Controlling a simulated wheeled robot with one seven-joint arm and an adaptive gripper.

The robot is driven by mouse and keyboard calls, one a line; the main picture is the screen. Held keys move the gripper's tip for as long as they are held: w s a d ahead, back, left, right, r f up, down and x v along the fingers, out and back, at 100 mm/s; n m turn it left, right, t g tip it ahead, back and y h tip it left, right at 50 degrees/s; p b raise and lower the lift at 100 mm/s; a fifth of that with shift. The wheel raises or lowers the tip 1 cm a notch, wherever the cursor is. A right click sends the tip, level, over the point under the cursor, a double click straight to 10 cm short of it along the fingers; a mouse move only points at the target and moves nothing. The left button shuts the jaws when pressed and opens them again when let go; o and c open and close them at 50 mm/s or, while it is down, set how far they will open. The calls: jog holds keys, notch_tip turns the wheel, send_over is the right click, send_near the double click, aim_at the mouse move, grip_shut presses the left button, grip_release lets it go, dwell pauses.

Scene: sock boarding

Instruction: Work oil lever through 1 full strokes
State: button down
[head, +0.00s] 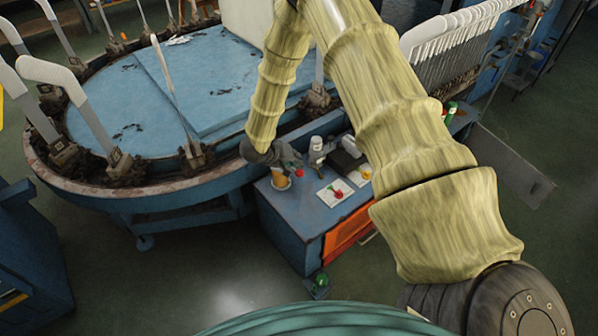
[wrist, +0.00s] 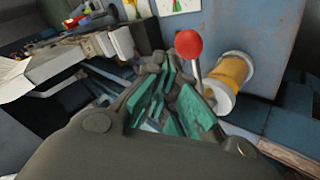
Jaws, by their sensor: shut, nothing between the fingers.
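The oil lever has a red ball knob (wrist: 188,43) on a thin metal rod, seen in the wrist view beside an amber oil cup (wrist: 233,72) with a pale end. In the head view the red ball (head: 298,174) sits at the left end of the blue cabinet top, near the amber cup (head: 281,181). My gripper (wrist: 172,88) is shut and empty, its green finger pads close together. The rod shows just past the fingers; whether they touch it I cannot tell. In the head view my gripper (head: 285,158) is small, just above the knob.
The blue cabinet (head: 288,208) also bears a white plate (head: 335,193) with red and green buttons and a grey-white device (head: 317,152). A large round blue table (head: 110,105) with upright white sock boards stands at left. Open floor (head: 190,280) lies in front.

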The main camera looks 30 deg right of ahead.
aim_at(297, 171)
jog(key=shift+f, duration=0.25)
jog(key=shift+f, duration=0.15)
jog(key=shift+s+f+b, duration=0.2)
jog(key=shift+f, duration=0.95)
jog(key=shift+s+f+b, duration=0.15)
jog(key=shift+f+b, duration=0.05)
jog(key=shift+f, duration=0.95)
dwell(3.4)
jog(key=shift+r, duration=0.15)
dwell(0.4)
jog(key=shift+w+r+p, duration=0.2)
jog(key=shift+r+p, duration=0.95)
jog(key=shift+r, duration=0.15)
jog(key=shift+w+r+p, duration=0.15)
jog(key=shift+r+p, duration=0.95)
jog(key=shift+r, duration=0.15)
